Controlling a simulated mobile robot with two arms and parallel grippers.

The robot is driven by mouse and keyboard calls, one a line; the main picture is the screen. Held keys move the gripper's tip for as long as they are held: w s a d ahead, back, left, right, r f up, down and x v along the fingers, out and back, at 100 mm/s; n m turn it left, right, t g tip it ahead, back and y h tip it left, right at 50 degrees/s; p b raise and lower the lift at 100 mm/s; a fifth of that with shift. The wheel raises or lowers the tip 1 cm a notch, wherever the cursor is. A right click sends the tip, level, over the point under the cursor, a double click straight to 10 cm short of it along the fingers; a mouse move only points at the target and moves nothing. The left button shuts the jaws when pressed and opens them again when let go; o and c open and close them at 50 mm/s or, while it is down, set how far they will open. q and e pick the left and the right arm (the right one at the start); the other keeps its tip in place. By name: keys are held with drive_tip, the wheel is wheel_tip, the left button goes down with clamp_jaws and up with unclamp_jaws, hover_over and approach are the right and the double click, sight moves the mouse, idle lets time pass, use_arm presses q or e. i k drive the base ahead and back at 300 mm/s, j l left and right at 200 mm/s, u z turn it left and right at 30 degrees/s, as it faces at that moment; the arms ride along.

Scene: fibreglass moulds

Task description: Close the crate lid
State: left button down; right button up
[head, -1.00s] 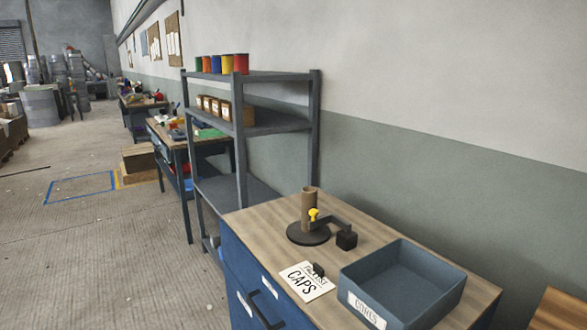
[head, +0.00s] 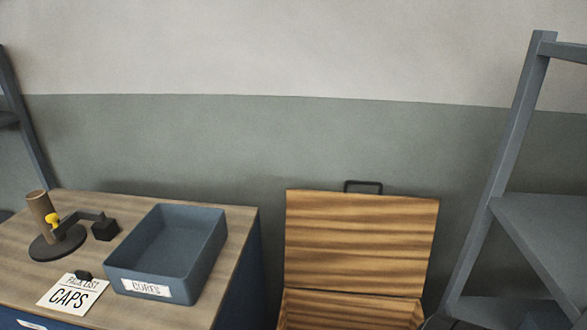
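A wooden crate (head: 345,312) stands at the lower middle of the head view, between the workbench and a grey shelf unit, in front of the wall. Its lid (head: 360,240) is open and stands upright at the back, with a dark handle (head: 363,186) on its top edge. The crate's lower part is cut off by the bottom of the view, so its inside is mostly hidden. Neither of my grippers can be made out in this view.
A workbench (head: 235,235) at left holds an empty-looking blue-grey bin (head: 150,288) labelled CORKS, a CAPS card (head: 72,296) and a dark round stand (head: 57,243) with a brown tube. A grey shelf unit (head: 500,180) stands close on the right.

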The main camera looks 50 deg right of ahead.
sight(364, 243)
drive_tip(key=z, duration=1.85)
